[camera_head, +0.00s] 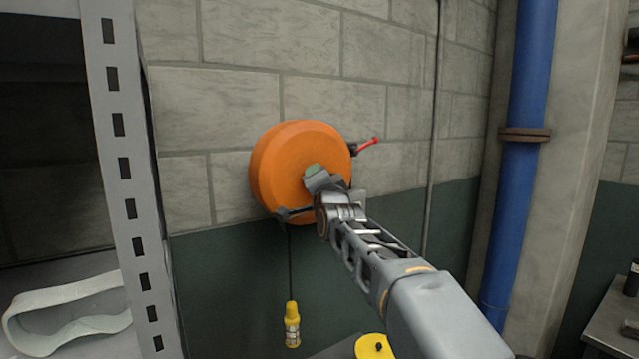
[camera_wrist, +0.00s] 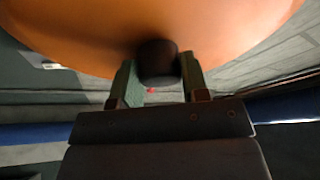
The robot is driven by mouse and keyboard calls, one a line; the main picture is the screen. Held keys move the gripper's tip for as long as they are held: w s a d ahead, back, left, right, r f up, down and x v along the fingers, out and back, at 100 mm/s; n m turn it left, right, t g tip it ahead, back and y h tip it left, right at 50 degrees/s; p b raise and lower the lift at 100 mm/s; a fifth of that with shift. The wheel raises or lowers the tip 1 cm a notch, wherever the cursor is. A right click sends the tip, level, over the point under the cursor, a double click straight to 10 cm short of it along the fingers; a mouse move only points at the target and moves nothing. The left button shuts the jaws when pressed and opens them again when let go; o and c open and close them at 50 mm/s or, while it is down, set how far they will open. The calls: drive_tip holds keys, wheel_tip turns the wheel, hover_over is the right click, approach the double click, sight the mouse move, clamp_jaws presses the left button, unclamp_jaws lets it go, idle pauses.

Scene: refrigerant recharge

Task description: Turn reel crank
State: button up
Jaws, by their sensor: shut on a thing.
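The orange reel (camera_head: 280,165) is mounted on the block wall, and its round face also fills the top of the wrist view (camera_wrist: 220,25). My gripper (camera_head: 318,178) is at the reel's front face, right of its middle. In the wrist view my gripper (camera_wrist: 157,78) has its two fingers on either side of a dark round knob (camera_wrist: 157,60), shut on it. This knob appears to be the crank handle; the rest of the crank is hidden. A red lever (camera_head: 368,143) sticks out from the reel's right side.
A dark cord hangs below the reel and ends in a yellow fitting (camera_head: 292,325). A grey perforated shelf post (camera_head: 125,165) stands at left. A blue pipe (camera_head: 527,120) runs down the right. A yellow round object (camera_head: 374,346) is at the bottom.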

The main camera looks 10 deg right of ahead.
drive_tip(key=m+g+p, duration=0.1)
drive_tip(key=m+p, duration=0.2)
drive_tip(key=m+g+h+p, duration=0.1)
drive_tip(key=m+p, duration=0.2)
drive_tip(key=r+m+g+p, duration=0.1)
drive_tip(key=m+p, duration=0.2)
drive_tip(key=p, duration=0.1)
drive_tip(key=shift+m+h, duration=0.3)
drive_tip(key=shift+m, duration=0.1)
drive_tip(key=shift+g, duration=0.3)
drive_tip(key=o, duration=0.9)
drive_tip(key=shift+w+f, duration=0.1)
drive_tip(key=shift+f, duration=0.15)
